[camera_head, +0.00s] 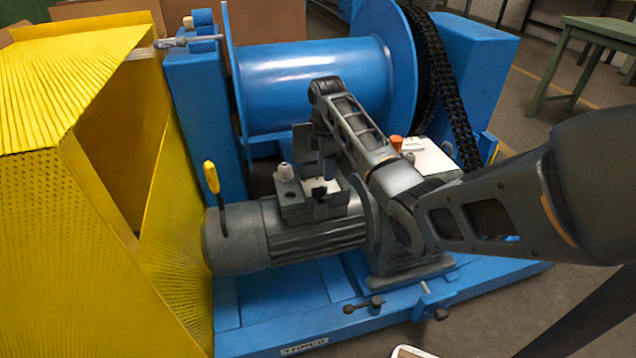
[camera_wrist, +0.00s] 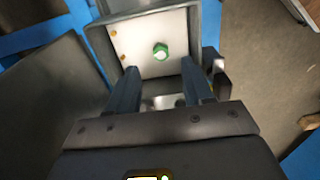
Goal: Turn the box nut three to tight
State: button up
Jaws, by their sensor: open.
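The open terminal box (camera_head: 294,208) sits on top of the grey motor (camera_head: 315,240) in the head view. In the wrist view the box (camera_wrist: 97,38) has a grey wall around a pale plate (camera_wrist: 138,35). A green nut (camera_wrist: 160,51) stands on the plate, with two small brass-coloured studs (camera_wrist: 114,33) to its left. I cannot tell which one is nut three. My gripper (camera_wrist: 159,67) is open, its two blue fingers on either side of the nut's line in the picture, apparently apart from it. In the head view my arm hides part of the box and the fingertips.
A yellow guard (camera_head: 70,200) stands at the left. A yellow-handled tool (camera_head: 212,180) stands upright on the motor's left end. The blue drum (camera_head: 310,85) and black chain (camera_head: 445,90) lie behind my arm. Clamps (camera_head: 365,306) sit on the blue base's front edge.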

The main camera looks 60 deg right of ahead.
notch_tip(320, 180, down, 6)
jog(key=shift+f+b, duration=0.25)
jog(key=shift+b, duration=0.45)
jog(key=shift+c, duration=0.5)
grip_shut()
